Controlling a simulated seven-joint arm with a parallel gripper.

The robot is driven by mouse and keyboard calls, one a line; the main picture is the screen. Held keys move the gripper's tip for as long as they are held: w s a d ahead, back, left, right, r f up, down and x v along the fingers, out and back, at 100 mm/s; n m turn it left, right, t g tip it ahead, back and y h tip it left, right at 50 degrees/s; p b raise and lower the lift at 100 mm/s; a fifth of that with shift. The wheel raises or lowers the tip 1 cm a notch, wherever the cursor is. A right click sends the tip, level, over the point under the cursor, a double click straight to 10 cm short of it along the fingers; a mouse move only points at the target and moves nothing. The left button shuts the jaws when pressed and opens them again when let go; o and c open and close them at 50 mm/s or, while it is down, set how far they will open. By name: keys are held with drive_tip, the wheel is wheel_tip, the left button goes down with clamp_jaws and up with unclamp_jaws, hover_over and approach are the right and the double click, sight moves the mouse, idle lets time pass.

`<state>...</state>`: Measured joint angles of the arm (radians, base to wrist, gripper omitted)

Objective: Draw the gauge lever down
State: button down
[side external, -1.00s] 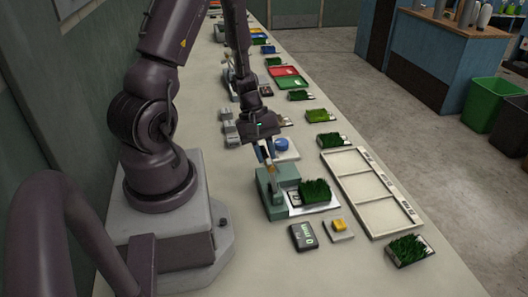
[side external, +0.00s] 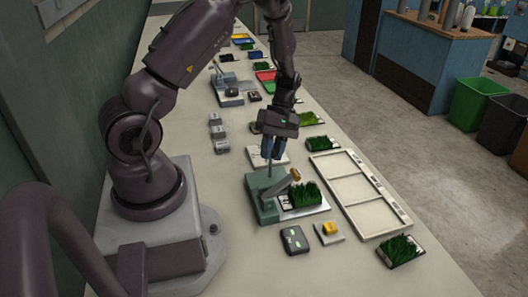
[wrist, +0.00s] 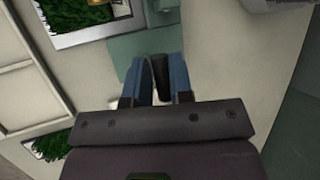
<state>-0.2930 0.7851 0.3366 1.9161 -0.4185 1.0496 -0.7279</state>
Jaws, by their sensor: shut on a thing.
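The turf gauge has a green base (side external: 262,203) with a slanted grey arm ending in a brass-coloured piece (side external: 295,174) beside and above a grass block (side external: 304,194). My gripper (side external: 267,157) is above the gauge, its blue fingers pointing down. In the wrist view, my gripper (wrist: 162,82) is shut on a dark cylindrical piece (wrist: 161,70), which looks like the grip of the gauge lever. The green base (wrist: 145,45) and the grass block (wrist: 75,12) show beyond it. The fingers hide part of the lever.
A white framed tray (side external: 358,205) lies right of the gauge. A dark handheld meter (side external: 294,240) and a yellow block on a tile (side external: 330,229) lie in front. Another grass sample (side external: 400,250) is at the near right. Small grey blocks (side external: 219,133) sit at the left.

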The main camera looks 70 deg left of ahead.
drive_tip(key=shift+w+f+g, duration=0.1)
drive_tip(key=shift+w+g, duration=0.2)
drive_tip(key=shift+g, duration=0.4)
drive_tip(key=shift+w+f, duration=0.1)
drive_tip(key=shift+w, duration=0.35)
drive_tip(key=c, duration=1.2)
unclamp_jaws()
drive_tip(key=shift+o, duration=0.4)
drive_tip(key=shift+w, duration=0.25)
